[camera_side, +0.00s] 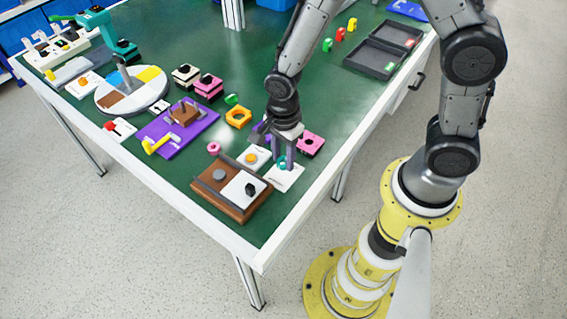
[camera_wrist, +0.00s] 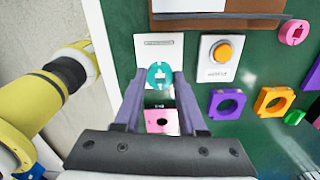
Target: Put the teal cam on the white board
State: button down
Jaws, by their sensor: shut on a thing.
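The teal cam (camera_wrist: 160,75) is round with a pale cut-out in its face. My gripper (camera_wrist: 159,80) is shut on it, one fingertip on each side. The cam also shows in the side view (camera_side: 281,162), low between my fingers (camera_side: 280,158). The white board (camera_wrist: 158,46) is a thin plate with small print near its top edge, and the cam overlaps its lower part in the wrist view. In the side view the white board (camera_side: 287,182) lies under and in front of my fingers. I cannot tell whether the cam touches it.
A white plate with an orange button (camera_wrist: 222,52) is beside the board. A brown tray (camera_side: 231,208) stands in front. A pink block (camera_side: 311,143), orange ring (camera_side: 238,117), purple ring (camera_wrist: 227,104) and pink cam (camera_side: 214,147) are near.

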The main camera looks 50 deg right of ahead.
jog(key=shift+f, duration=1.55)
jog(key=shift+f, duration=0.1)
jog(key=shift+c, duration=2.4)
grip_release()
notch_tip(320, 180, up, 12)
notch_tip(320, 180, up, 11)
jog(key=n+t, duration=0.3)
jog(key=n, duration=0.7)
send_over(284, 173)
jog(key=s+d, duration=0.5)
jog(key=s+d+r+n+t, duration=0.2)
jog(key=s+d+r+n, duration=0.1)
jog(key=s+n, duration=0.5)
jog(key=shift+s+d+r+n+t, duration=0.2)
jog(key=shift+s+r+n+t, duration=0.1)
jog(key=shift+r+n, duration=0.45)
